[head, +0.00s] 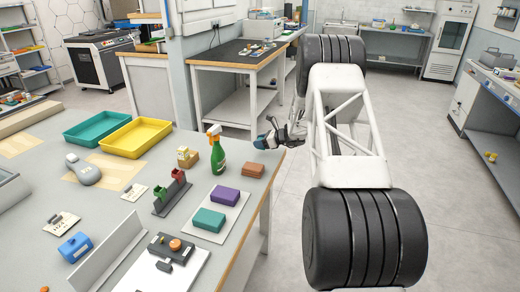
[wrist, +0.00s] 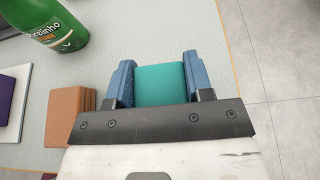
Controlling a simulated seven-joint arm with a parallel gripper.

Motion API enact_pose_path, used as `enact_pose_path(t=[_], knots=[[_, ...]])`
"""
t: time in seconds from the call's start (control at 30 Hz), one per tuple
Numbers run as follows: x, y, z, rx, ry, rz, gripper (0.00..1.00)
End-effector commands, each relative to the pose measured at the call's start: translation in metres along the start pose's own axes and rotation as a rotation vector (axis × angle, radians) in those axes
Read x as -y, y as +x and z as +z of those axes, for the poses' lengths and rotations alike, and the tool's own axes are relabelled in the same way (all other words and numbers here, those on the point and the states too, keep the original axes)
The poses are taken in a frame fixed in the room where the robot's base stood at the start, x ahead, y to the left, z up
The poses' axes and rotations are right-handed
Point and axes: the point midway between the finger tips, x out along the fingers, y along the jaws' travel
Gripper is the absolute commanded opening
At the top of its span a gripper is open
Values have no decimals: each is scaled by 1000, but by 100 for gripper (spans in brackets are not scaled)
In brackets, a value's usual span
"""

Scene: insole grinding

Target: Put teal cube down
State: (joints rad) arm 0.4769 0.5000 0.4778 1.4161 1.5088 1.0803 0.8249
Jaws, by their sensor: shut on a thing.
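My gripper (head: 268,141) is at the right edge of the table, just beyond the green spray bottle. In the wrist view its two blue fingers (wrist: 159,66) are shut on a teal cube (wrist: 160,86), one on each side. The cube is hard to make out in the head view, and I cannot tell whether it touches the tabletop. A separate flat teal block (head: 209,219) lies on a white plate (head: 197,234) beside a purple block (head: 225,196).
The green spray bottle (head: 218,157) stands left of my gripper. Brown slabs (head: 254,170) lie stacked nearer the front; they also show in the wrist view (wrist: 68,116). Teal (head: 97,129) and yellow (head: 136,138) trays are farther left. The table edge (head: 268,190) is close on the right.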

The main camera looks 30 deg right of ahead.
Motion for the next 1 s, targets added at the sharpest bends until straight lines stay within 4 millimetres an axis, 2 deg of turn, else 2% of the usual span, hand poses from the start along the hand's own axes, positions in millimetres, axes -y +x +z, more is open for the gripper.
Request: enact_pose_path(t=[0.17, 0.5, 0.97, 1.0], knots=[[0, 2, -6, 0, 1, 0, 25], [0, 14, -34, 0, 1, 0, 25], [0, 16, -38, 0, 0, 0, 25], [0, 15, -37, 0, 0, 0, 52]])
